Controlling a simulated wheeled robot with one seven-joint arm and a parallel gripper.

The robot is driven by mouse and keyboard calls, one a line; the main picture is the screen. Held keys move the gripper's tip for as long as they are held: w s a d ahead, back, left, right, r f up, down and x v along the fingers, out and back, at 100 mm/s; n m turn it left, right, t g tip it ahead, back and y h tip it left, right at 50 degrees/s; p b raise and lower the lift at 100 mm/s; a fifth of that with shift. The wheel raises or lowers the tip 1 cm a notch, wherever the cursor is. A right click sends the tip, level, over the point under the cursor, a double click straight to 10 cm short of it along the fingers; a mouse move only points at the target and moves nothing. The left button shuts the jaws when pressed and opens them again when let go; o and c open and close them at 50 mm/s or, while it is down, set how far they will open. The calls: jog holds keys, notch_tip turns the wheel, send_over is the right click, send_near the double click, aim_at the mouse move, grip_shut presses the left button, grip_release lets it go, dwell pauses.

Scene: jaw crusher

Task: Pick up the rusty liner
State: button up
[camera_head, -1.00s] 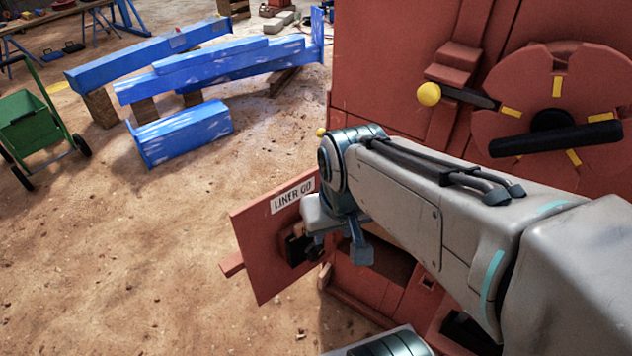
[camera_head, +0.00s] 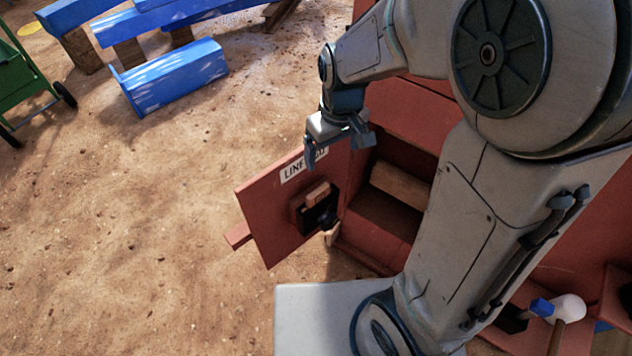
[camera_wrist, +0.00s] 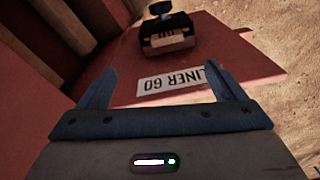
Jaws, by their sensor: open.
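A brown, rusty-looking bar (camera_head: 400,185) lies inside the open red compartment in the head view; it appears to be the rusty liner, and my arm hides its right end. My gripper (camera_head: 338,148) is open and empty, up and left of the bar, above the open red door (camera_head: 275,215). In the wrist view my gripper's two fingers (camera_wrist: 163,80) are spread apart over the door with its white "LINER 60" label (camera_wrist: 180,80). Nothing is between the fingers except the view of the door beyond.
A dark latch or bracket (camera_head: 318,212) sticks out of the door's inner face and shows in the wrist view (camera_wrist: 166,35). A hammer-like tool (camera_head: 562,308) lies at the lower right. Blue beams (camera_head: 175,75) and a green cart (camera_head: 22,85) stand at upper left.

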aim_at(317, 190)
jog(key=shift+n, duration=0.9)
jog(key=a+f, duration=0.1)
jog(key=f, duration=0.5)
jog(key=w+a+f+b, duration=0.1)
jog(key=f, duration=0.5)
jog(key=w+a+f, duration=0.1)
jog(key=f, duration=0.5)
jog(key=c, duration=1.7)
grip_shut()
jog(key=shift+r, duration=0.15)
